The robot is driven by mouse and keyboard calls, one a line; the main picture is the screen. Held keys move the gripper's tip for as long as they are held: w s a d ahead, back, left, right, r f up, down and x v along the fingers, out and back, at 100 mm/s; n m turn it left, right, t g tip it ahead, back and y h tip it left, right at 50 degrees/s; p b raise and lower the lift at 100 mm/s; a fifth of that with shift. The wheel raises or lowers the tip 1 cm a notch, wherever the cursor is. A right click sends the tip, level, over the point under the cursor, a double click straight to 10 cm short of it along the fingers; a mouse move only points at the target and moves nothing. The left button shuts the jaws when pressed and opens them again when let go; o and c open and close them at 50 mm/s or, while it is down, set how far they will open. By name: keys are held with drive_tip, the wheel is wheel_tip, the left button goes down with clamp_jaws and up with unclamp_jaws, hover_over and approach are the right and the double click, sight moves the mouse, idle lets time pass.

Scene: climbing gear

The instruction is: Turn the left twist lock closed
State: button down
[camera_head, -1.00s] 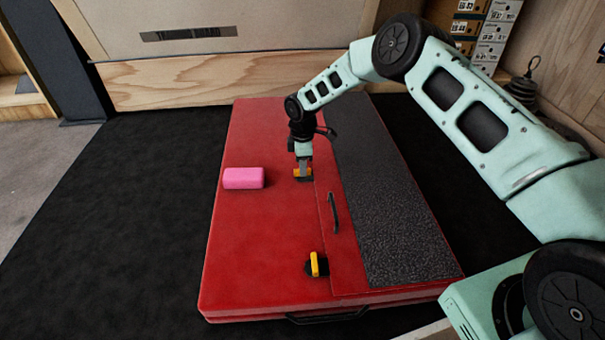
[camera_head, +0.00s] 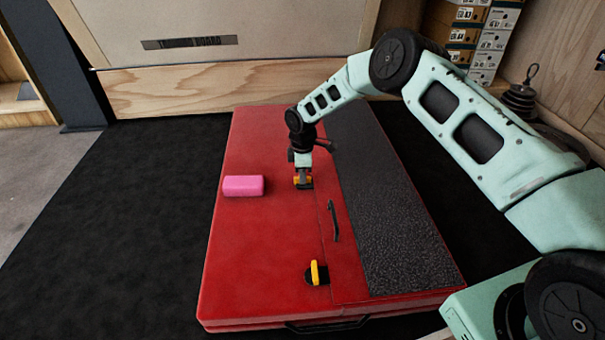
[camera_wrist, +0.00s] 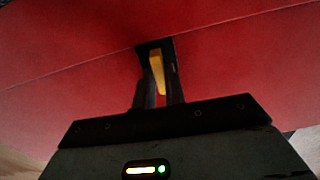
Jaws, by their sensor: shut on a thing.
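In the head view the gripper hides most of this lock. A second yellow twist lock (camera_head: 315,273) on a black base is at the near end of the pad, clear of my gripper.
A pink block (camera_head: 243,186) lies on the pad, left of my gripper. A black handle (camera_head: 333,221) is on the red flap, beside a dark textured panel (camera_head: 385,210). Stacked boxes (camera_head: 470,35) and black weights (camera_head: 520,98) stand at the back right. The dark floor at left is clear.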

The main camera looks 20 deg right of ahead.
drive_tip(key=m+p, duration=0.3)
drive_tip(key=shift+r, duration=0.15)
drive_tip(key=m+p, duration=0.3)
drive_tip(key=m, duration=0.2)
drive_tip(key=m+p, duration=0.1)
drive_tip(key=m, duration=0.3)
drive_tip(key=shift+m, duration=0.3)
drive_tip(key=m, duration=0.4)
drive_tip(key=shift+f+m+p, duration=0.2)
drive_tip(key=shift+m+p, duration=0.1)
drive_tip(key=shift+p, duration=0.05)
drive_tip(key=c, duration=1.5)
unclamp_jaws()
drive_tip(key=shift+o, duration=0.2)
drive_tip(key=shift+r, duration=0.1)
